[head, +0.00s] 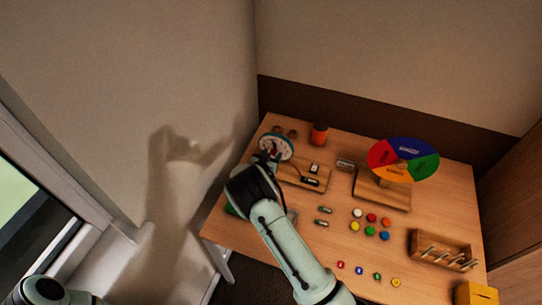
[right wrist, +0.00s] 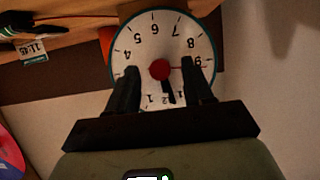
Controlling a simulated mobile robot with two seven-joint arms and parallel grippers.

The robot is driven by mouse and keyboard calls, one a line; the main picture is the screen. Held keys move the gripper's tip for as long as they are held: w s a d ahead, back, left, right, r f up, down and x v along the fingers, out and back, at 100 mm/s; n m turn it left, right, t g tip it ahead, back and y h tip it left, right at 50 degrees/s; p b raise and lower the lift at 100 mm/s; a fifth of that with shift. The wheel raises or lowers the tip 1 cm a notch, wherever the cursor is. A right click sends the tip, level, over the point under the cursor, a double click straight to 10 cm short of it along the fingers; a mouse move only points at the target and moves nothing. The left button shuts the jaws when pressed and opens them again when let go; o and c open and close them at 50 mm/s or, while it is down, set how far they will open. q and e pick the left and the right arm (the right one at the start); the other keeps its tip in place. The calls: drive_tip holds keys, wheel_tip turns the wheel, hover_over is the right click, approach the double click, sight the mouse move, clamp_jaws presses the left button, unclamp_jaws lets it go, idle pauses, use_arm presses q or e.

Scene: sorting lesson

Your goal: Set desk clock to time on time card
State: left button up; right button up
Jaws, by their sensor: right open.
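The desk clock (head: 276,147) has a round white face with a teal rim and stands at the table's back left. In the right wrist view its face (right wrist: 146,44) appears upside down, with a red centre knob (right wrist: 160,69). A short dark hand points down between 11 and 12, and a thin red hand points toward 9. The time card (right wrist: 35,50) reads 11:45. My right gripper (right wrist: 161,80) is open in front of the face, its fingers apart on either side of the knob; it also shows in the head view (head: 268,160). My left gripper is out of view.
Several coloured discs (head: 370,231) lie mid-table. A wooden peg rack (head: 443,250) and yellow box (head: 476,293) are at right. Walls close in behind and left.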

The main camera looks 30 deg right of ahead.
clamp_jaws()
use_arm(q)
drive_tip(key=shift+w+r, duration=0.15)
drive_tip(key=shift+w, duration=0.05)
use_arm(e)
drive_tip(key=shift+w+n+g+h, duration=0.1)
drive_tip(key=shift+n+g+h, duration=0.25)
drive_tip(key=shift+n, duration=0.25)
drive_tip(key=shift+w+a+n+g+h+p, duration=0.1)
drive_tip(key=shift+n+g+h+p, duration=0.35)
drive_tip(key=shift+n, duration=0.35)
drive_tip(key=n+h, duration=0.1)
drive_tip(key=n, duration=0.1)
drive_tip(key=n+g+h, duration=0.1)
drive_tip(key=shift+w+a+f+n, duration=0.1)
drive_tip(key=shift+f+n, duration=0.05)
drive_tip(key=shift+n, duration=0.25)
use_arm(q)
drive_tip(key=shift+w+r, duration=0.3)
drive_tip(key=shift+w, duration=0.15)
use_arm(e)
drive_tip(key=n+h, duration=0.1)
drive_tip(key=n, duration=0.1)
drive_tip(key=n+h, duration=0.1)
drive_tip(key=n, duration=0.1)
drive_tip(key=shift+w+a+f+g, duration=0.1)
drive_tip(key=shift+f+g, duration=0.05)
drive_tip(key=shift+g, duration=0.25)
drive_tip(key=shift+n+h, duration=0.3)
drive_tip(key=shift+n, duration=0.1)
